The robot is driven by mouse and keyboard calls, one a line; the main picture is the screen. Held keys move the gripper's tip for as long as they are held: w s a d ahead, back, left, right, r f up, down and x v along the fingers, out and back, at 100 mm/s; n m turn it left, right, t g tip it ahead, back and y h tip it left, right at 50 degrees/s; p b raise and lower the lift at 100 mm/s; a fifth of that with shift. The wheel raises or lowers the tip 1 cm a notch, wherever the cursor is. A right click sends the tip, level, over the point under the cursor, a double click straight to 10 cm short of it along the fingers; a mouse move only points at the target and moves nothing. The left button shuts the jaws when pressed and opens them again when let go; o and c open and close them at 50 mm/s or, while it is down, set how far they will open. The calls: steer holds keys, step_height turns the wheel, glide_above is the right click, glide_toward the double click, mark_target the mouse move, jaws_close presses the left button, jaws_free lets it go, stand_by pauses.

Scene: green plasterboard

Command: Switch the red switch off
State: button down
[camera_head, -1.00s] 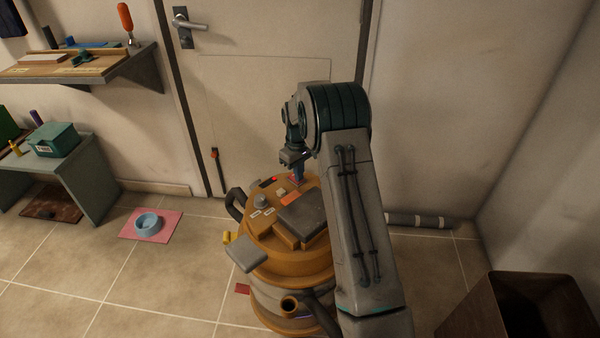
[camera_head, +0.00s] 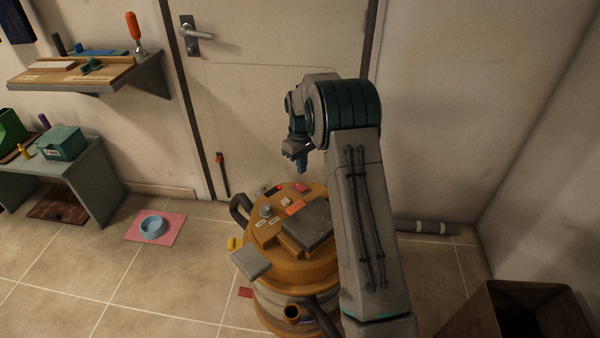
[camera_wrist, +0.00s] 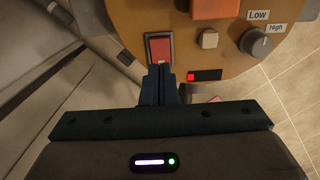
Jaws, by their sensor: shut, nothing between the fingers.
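The red switch (camera_wrist: 159,48) is a red rocker in a dark frame on the orange-brown top of a vacuum-like machine (camera_head: 262,236). It also shows in the head view (camera_head: 302,188), near the back of the machine's top. My gripper (camera_head: 302,168) is shut and empty, pointing down above the top, with a visible gap below its tips in the head view. In the wrist view the closed fingers (camera_wrist: 159,72) overlap the near edge of the switch. A small red light (camera_wrist: 191,77) glows in a black window beside the switch.
The machine's top also holds a grey knob (camera_wrist: 261,43) marked Low and High, a beige button (camera_wrist: 209,39) and an orange block (camera_wrist: 214,8). A door (camera_head: 270,100) stands behind. A brown bin (camera_head: 520,312) is at the lower right.

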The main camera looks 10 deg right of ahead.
step_height(320, 180, up, 7)
steer(key=shift+s+d+r+p, duration=0.2)
steer(key=shift+s+p, duration=0.1)
steer(key=shift+s, duration=0.15)
steer(key=s+a+r+m+t, duration=0.1)
steer(key=s+r+m, duration=0.1)
steer(key=s+r, duration=0.5)
steer(key=s+a+r+m, duration=0.1)
steer(key=s+a+r, duration=0.15)
steer(key=s, duration=0.85)
steer(key=s+f+m+t, duration=0.1)
steer(key=s+f+m, duration=0.1)
steer(key=s, duration=1.6)
steer(key=shift+a+m, duration=0.4)
steer(key=shift+d, duration=0.15)
